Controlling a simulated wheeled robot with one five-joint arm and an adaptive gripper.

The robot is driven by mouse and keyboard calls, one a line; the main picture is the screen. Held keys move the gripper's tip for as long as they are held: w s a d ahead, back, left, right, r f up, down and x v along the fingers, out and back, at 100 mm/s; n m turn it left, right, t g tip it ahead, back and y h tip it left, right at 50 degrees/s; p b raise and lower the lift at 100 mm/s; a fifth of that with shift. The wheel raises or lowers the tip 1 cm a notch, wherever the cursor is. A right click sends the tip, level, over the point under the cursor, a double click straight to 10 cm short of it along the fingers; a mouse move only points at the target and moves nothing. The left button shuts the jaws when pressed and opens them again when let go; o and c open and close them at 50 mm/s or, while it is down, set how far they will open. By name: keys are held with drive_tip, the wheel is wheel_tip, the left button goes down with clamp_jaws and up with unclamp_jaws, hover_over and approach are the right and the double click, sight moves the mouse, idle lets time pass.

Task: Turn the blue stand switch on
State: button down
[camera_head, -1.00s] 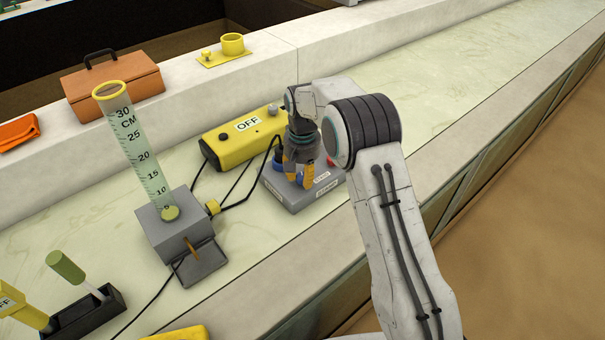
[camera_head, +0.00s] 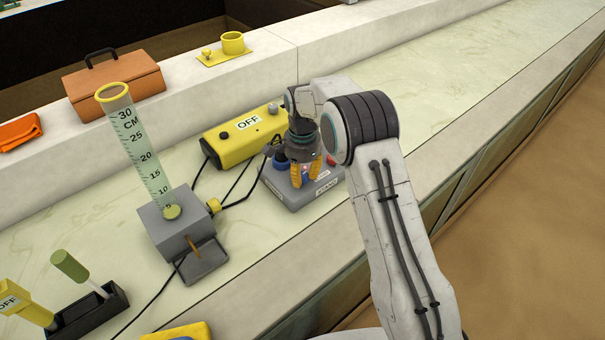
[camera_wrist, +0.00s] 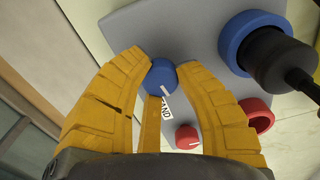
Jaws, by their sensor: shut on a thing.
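The blue stand switch is a round blue knob (camera_wrist: 161,76) with a white pointer line, on a grey box (camera_wrist: 130,25). In the wrist view a partly hidden label ending in "ND" lies beside it. My gripper (camera_wrist: 163,70) has its yellow fingers closed around the knob, one on each side. In the head view my gripper (camera_head: 303,180) points down over the grey box (camera_head: 318,196), and its fingers mostly hide the knob there.
A red knob (camera_wrist: 187,137), a red ring and a blue socket (camera_wrist: 240,45) with a black plug share the box. A yellow box marked OFF (camera_head: 243,137) stands behind. A tall measuring cylinder (camera_head: 142,150) on a grey block is to the left, with black cables between.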

sight(302, 175)
drive_tip(key=shift+s+f+m, duration=0.15)
drive_tip(key=shift+f+m, duration=0.05)
drive_tip(key=shift+m, duration=0.7)
drive_tip(key=c, duration=0.9)
unclamp_jaws()
drive_tip(key=shift+a+r, duration=0.1)
drive_tip(key=shift+r, duration=0.1)
drive_tip(key=shift+r, duration=0.45)
wheel_tip(302, 175, up, 11)
